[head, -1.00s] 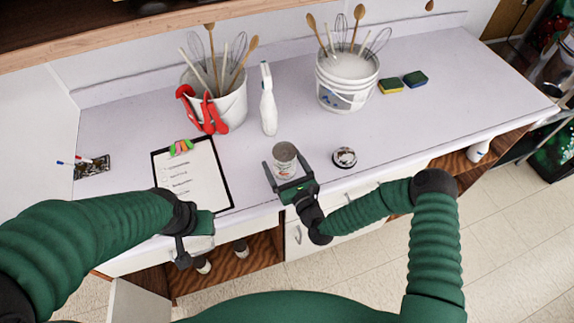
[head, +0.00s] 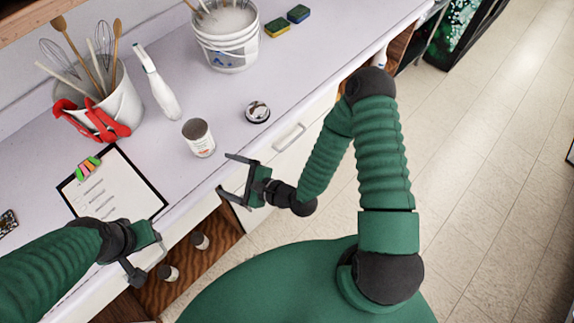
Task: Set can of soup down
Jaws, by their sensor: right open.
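The can of soup (head: 199,139) stands upright on the pale countertop (head: 190,85), near its front edge. It is a small can with a white label and a grey metal top. My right gripper (head: 229,176) is open and empty, apart from the can, in front of it and slightly to the right, by the counter's front edge. My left gripper (head: 148,262) is low at the left, in front of the counter edge below the clipboard; its jaws are not clear from this angle.
A clipboard (head: 107,190) lies left of the can and a call bell (head: 257,111) right of it. Behind are a spray bottle (head: 158,85), a utensil bucket with red gloves (head: 122,104) and a white bucket (head: 229,48). Cans stand on the wooden shelf (head: 210,228) below.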

